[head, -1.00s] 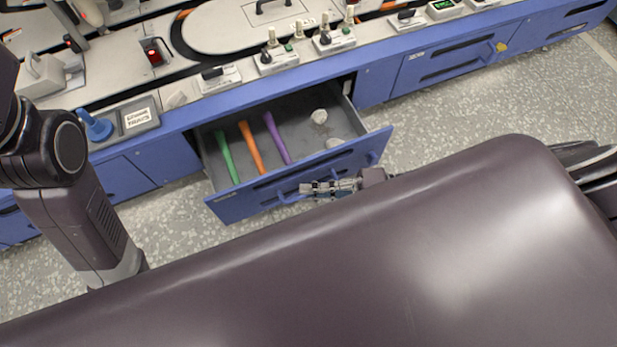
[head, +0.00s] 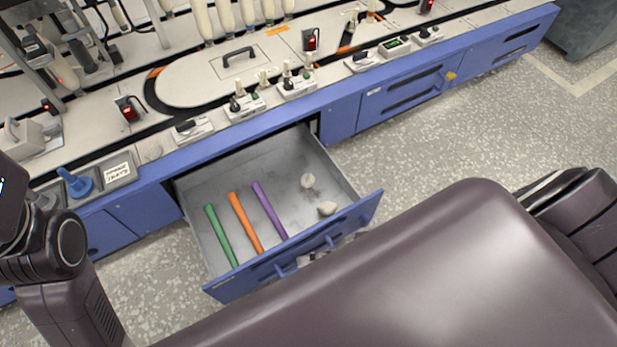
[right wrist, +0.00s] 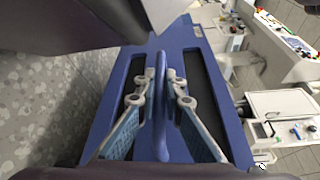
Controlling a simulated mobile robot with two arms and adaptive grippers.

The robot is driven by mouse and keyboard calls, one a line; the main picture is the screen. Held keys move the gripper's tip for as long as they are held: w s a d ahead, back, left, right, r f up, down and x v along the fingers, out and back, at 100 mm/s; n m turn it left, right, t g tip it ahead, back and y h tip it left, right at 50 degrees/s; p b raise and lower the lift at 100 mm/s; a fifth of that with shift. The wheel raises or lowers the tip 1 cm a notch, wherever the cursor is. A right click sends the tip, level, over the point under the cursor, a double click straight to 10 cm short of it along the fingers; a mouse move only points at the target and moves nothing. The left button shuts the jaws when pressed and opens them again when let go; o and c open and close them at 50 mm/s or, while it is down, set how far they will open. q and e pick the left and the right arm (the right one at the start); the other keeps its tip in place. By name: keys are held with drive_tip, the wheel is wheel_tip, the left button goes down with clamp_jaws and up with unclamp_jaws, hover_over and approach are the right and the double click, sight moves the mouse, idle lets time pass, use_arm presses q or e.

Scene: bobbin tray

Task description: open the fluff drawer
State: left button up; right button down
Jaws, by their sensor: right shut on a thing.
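The fluff drawer (head: 197,262) is blue with a grey inside and stands well pulled out from the blue cabinet. Inside it lie a green tube (head: 221,236), an orange tube (head: 245,223), a purple tube (head: 269,210) and two pale fluff tufts (head: 308,181), (head: 327,208). My right gripper (right wrist: 160,88) is shut on the blue drawer handle (right wrist: 160,136), one finger on each side of the bar.
The machine's worktop (head: 180,85) carries switch boxes, a lidded oval panel and several pale bobbins at the back. A closed blue drawer (head: 408,92) with a yellow tag is to the right. Speckled floor (head: 470,130) is free at the right.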

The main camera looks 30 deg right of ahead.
drive_tip(key=shift+a, duration=0.1)
drive_tip(key=c, duration=2)
unclamp_jaws()
drive_tip(key=shift+c, duration=0.2)
drive_tip(key=v, duration=1.2)
drive_tip(key=shift+s, duration=0.1)
